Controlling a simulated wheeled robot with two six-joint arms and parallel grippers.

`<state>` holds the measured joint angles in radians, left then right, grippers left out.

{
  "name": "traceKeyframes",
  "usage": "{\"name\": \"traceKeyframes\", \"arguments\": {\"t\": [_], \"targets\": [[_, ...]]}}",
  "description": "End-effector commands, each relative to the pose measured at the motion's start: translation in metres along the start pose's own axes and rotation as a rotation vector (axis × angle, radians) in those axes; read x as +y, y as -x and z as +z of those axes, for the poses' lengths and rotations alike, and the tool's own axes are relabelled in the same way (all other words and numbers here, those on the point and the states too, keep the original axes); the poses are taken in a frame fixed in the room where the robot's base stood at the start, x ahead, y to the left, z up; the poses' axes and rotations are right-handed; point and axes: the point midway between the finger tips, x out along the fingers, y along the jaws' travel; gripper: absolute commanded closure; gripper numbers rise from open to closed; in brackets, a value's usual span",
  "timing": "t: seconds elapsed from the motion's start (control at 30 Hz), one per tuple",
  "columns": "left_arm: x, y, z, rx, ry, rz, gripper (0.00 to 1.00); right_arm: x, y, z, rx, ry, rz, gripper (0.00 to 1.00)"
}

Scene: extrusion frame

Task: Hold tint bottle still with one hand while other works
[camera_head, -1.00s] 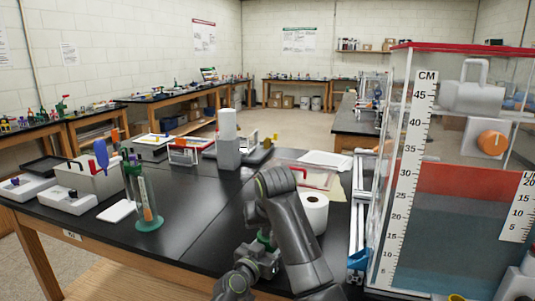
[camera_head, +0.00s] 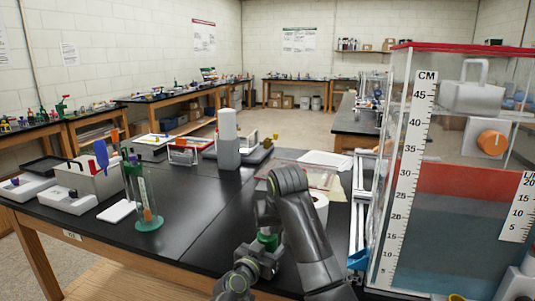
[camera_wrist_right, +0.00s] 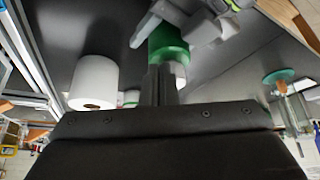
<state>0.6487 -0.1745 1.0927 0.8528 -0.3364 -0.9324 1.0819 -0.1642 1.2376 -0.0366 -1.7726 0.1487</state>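The green tint bottle (camera_head: 268,241) stands low in the middle of the head view, partly hidden by my arms. In the right wrist view it is a green cylinder (camera_wrist_right: 168,45) with a pale part beside the fingers. My left gripper (camera_head: 258,262) has its grey jaws on either side of the bottle and appears closed on it; its jaws also show in the right wrist view (camera_wrist_right: 185,22). My right gripper (camera_wrist_right: 160,82) has its dark fingers together, overlapping the bottle in the picture. Whether they touch it is unclear. In the head view the right arm hides its fingertips.
A white paper roll (camera_wrist_right: 93,82) stands close to the right gripper. A graduated cylinder on a green base (camera_head: 148,222) is at the left of the black table (camera_head: 190,225). A large water tank (camera_head: 460,230) stands at right. The table's middle is clear.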

Motion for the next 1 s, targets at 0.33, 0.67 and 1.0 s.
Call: {"name": "traceKeyframes", "arguments": {"t": [0.33,0.67,1.0], "targets": [[0.001,0.000,0.000,0.000,-0.001,0.001,0.75,0.001,0.000,-0.001,0.004,-0.001,0.000,1.00],[0.001,0.000,0.000,-0.001,-0.001,0.001,0.75,0.003,0.005,0.005,0.003,0.000,-0.001,1.00],[0.000,0.000,0.000,-0.001,0.000,0.001,0.75,0.003,0.038,-0.013,0.004,0.000,0.000,1.00]]}}
